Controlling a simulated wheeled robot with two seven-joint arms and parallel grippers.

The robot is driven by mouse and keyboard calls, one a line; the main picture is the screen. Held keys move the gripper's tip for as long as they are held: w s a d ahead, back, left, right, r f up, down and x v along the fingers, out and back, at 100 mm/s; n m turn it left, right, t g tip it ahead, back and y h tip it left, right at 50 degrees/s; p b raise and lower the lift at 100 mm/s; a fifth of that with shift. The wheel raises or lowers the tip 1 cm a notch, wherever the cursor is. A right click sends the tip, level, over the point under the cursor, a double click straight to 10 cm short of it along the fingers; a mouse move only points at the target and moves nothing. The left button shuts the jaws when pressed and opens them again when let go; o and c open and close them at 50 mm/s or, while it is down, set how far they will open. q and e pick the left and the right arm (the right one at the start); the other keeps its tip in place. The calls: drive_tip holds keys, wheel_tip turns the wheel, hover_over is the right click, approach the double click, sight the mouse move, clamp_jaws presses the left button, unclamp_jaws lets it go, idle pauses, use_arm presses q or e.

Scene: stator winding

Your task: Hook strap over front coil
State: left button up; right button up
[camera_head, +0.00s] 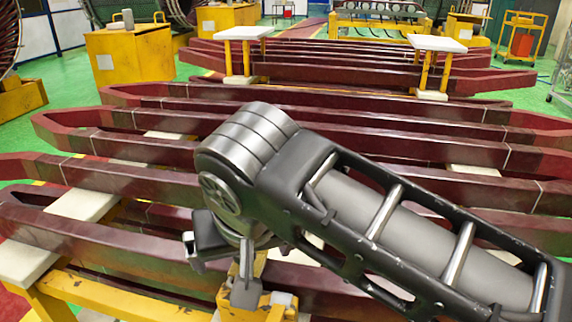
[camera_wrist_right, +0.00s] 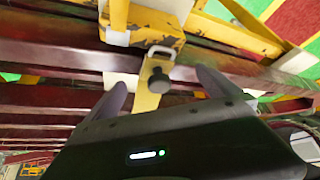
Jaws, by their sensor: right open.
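The dark red front coil (camera_head: 95,241) runs across the near part of the head view, partly hidden behind my right arm. In the right wrist view, dark red coil bars (camera_wrist_right: 50,94) lie behind the fingers. A yellow strap-like strip (camera_wrist_right: 147,98) with a metal loop and a dark knob hangs from a yellow block (camera_wrist_right: 150,24). My right gripper (camera_wrist_right: 161,78) is open. The strip and knob lie between its fingertips in the picture; I cannot tell whether they touch. In the head view, the right gripper (camera_head: 225,270) points down at the yellow frame. My left gripper is not in view.
More dark red coils (camera_head: 340,115) lie in rows behind, with white-topped yellow stands (camera_head: 437,43) among them. A yellow support beam (camera_head: 120,300) with a white pad (camera_head: 22,262) is at front left. A yellow cabinet (camera_head: 130,55) stands on the green floor.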

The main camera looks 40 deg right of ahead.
drive_tip(key=shift+r+p, duration=2.3)
drive_tip(key=shift+r, duration=0.55)
drive_tip(key=shift+f, duration=0.1)
